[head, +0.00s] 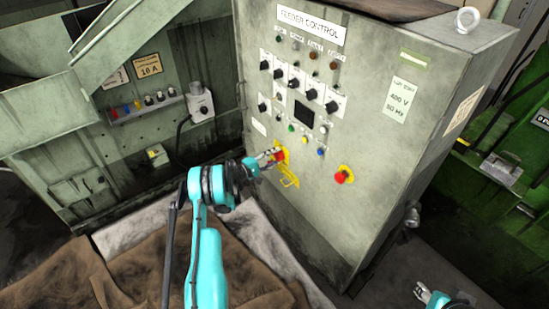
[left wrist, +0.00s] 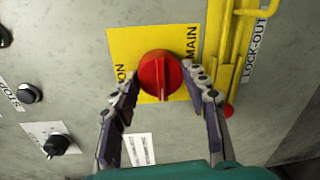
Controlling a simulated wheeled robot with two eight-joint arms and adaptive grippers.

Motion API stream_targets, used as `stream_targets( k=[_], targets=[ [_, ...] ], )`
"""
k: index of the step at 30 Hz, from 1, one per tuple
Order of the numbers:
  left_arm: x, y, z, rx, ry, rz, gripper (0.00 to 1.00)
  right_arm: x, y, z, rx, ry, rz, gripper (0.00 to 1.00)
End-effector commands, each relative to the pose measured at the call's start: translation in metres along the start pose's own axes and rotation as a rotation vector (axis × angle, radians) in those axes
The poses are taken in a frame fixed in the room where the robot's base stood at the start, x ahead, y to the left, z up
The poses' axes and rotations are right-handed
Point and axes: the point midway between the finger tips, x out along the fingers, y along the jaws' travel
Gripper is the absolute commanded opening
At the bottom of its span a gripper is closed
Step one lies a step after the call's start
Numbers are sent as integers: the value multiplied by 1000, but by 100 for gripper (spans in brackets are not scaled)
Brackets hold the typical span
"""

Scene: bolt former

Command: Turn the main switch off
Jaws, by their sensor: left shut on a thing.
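The main switch is a round red knob on a yellow plate, low on the grey cabinet's front; it shows in the head view (head: 279,156) and the left wrist view (left wrist: 160,76). In the wrist view its raised ridge runs roughly up and down the picture. "ON" is printed left of it, "MAIN" to its right. My left gripper (head: 268,158) is at the switch, its fingers shut on either side of the knob (left wrist: 163,94). My right gripper (head: 428,294) is low at the right in the head view, away from the cabinet; its finger gap is unclear.
A yellow lock-out bracket (left wrist: 231,60) stands close beside the switch plate. A red mushroom button (head: 341,177) on yellow is to the right. Black knobs (head: 311,94) and coloured buttons (head: 322,152) sit above. A brown cloth-like cover (head: 60,275) lies low at left.

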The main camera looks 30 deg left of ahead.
Motion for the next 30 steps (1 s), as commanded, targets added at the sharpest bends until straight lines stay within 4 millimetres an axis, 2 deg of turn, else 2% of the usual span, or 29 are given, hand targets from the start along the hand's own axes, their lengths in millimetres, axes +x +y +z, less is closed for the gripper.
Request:
stream_targets(
  k=[6,7,9,20,23,30],
  targets=[
    [0,0,0,-1,0,1,16,0,0,0,0,0,0,40],
    [0,0,0,-1,0,1,52,0,0,0,0,0,0,40],
    [0,0,0,-1,0,1,66,0,0,0,0,0,0,40],
    [-5,0,-1,0,2,1,66,0,0,0,0,0,0,40],
    [-18,1,-2,0,4,1,66,0,0,0,0,0,0,40],
    [-70,1,-1,-1,3,1,66,0,0,0,0,0,0,40]
  ],
)
